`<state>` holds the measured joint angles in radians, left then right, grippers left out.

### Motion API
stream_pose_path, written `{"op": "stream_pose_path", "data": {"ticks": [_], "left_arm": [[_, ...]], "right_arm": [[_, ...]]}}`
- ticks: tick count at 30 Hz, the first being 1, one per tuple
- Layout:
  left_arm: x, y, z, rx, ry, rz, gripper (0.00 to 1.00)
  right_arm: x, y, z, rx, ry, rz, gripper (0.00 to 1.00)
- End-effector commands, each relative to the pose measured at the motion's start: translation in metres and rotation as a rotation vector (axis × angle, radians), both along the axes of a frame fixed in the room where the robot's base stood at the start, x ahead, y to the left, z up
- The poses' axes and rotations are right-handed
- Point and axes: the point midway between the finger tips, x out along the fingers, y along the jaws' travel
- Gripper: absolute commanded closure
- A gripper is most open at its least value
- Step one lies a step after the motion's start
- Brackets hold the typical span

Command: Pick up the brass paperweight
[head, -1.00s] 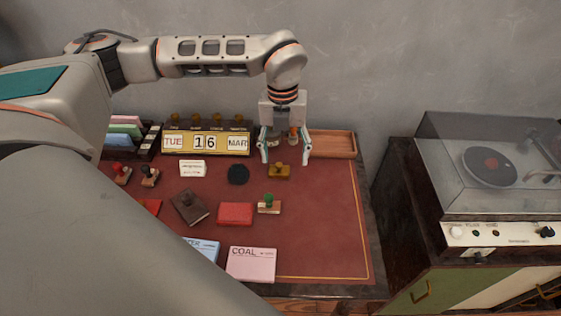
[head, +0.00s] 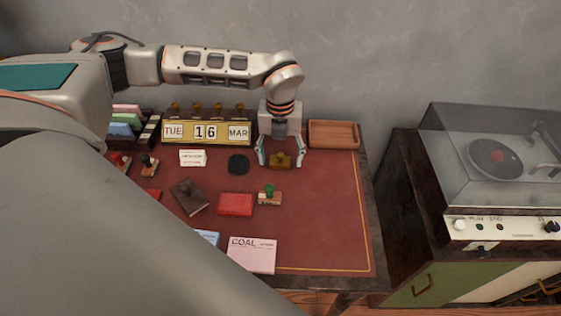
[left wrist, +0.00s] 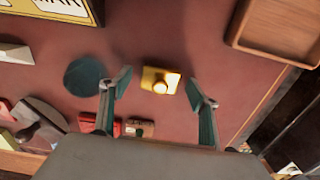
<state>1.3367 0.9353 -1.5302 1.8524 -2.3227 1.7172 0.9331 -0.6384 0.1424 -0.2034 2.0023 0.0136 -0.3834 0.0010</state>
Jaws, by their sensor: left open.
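The brass paperweight (head: 280,161) is a small golden block with a round knob on top, lying on the red desk mat near the back right. It also shows in the left wrist view (left wrist: 160,80), between and a little beyond the fingertips. My left gripper (head: 281,162) is open, pointing down, with one finger on each side of the paperweight. In the left wrist view, its two fingers (left wrist: 162,92) are spread wide and do not touch the paperweight. The exact height of the fingertips above the mat is hard to tell. My right gripper is not in view.
A dark round disc (head: 238,164) lies left of the paperweight. A wooden tray (head: 333,134) sits behind right, and a calendar block (head: 207,132) behind left. A green-knobbed stamp (head: 270,197) and red box (head: 235,204) lie in front. The mat's right side is clear.

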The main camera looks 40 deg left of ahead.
Motion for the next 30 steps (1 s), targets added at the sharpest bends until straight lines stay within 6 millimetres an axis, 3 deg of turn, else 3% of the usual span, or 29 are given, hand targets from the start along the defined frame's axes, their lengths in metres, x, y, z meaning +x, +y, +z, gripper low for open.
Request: {"op": "stream_pose_path", "data": {"ticks": [2, 6, 8, 20, 26, 30], "left_arm": [[0.000, 0.000, 0.000, 0.000, 0.000, 0.000, 0.44], [0.000, 0.000, 0.000, 0.000, 0.000, 0.000, 0.80], [0.000, 0.000, 0.000, 0.000, 0.000, 0.000, 0.94], [0.001, 0.000, 0.007, -0.002, -0.003, 0.001, 0.94], [0.002, 0.000, 0.031, -0.002, -0.007, 0.001, 0.94], [0.002, 0.000, 0.061, -0.002, -0.008, 0.001, 0.94]], "right_arm": [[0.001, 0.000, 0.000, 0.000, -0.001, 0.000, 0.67], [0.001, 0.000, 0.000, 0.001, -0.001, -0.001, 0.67], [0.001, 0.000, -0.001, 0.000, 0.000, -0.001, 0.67], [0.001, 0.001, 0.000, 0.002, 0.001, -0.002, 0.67], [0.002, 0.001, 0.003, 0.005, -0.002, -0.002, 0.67], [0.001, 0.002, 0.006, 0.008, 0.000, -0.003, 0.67]]}}
